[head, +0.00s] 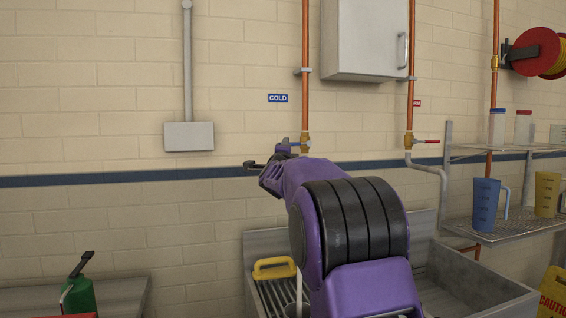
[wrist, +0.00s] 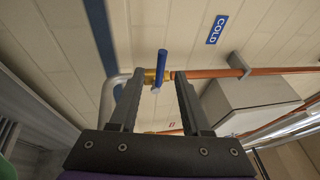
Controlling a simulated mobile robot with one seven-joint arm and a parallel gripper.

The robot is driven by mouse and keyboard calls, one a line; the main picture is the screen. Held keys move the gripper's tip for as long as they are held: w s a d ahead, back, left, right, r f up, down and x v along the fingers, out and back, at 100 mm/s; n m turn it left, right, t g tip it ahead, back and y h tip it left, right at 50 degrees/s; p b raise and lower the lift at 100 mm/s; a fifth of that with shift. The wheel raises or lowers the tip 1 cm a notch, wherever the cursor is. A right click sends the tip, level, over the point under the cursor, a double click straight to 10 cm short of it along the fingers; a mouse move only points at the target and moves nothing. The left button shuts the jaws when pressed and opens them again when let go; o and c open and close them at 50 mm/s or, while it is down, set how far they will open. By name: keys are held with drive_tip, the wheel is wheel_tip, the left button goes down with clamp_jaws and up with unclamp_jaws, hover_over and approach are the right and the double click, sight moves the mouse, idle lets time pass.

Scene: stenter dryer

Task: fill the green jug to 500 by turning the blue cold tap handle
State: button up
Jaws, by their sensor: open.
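The blue cold tap handle (wrist: 162,64) sits on a brass valve (wrist: 150,78) in the wrist view, between and just beyond my fingertips. In the head view the handle (head: 296,143) shows beside the brass fitting on the copper pipe, under the COLD sign (head: 278,98). My gripper (wrist: 159,76) is open, with its two fingers either side of the handle; I cannot tell whether either touches it. In the head view my arm covers much of the tap and sink.
A steel sink (head: 490,288) lies below, with a yellow-handled object (head: 274,268) in it. A red-handled tap (head: 428,141) is to the right. A shelf holds a blue jug (head: 485,205) and a yellow jug (head: 546,194). A green can (head: 79,297) stands at lower left.

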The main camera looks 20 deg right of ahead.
drive_tip(key=v, duration=0.8)
drive_tip(key=shift+s, duration=0.4)
drive_tip(key=shift+a, duration=0.15)
idle(0.4)
